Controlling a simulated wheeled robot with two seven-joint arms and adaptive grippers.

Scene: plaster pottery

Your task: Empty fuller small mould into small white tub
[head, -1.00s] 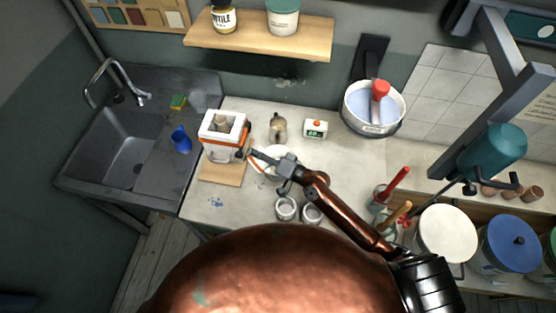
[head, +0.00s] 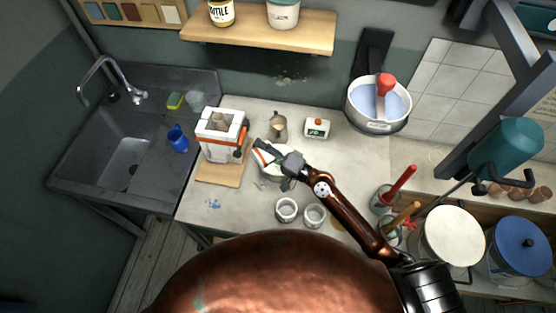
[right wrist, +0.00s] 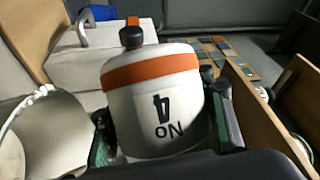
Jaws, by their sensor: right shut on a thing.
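My right gripper (head: 270,162) is shut on a small white round mould (right wrist: 155,110) with an orange band and a black clip. Its "No 4" lettering appears upside down in the right wrist view, so it looks tipped over. In the head view the gripper mostly hides it; only a bit of orange and white shows. A white tub (right wrist: 45,140) with a pale handle stands close beside it at the left of the right wrist view. The mould's mouth and any pouring liquid are hidden. My left gripper is out of view.
A white block mould (head: 216,124) with an orange strap stands on a wooden board left of the gripper. Two small round pots (head: 287,210) stand in front. A metal jug (head: 278,124) and a small timer (head: 317,127) stand behind. The sink (head: 125,160) is at left.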

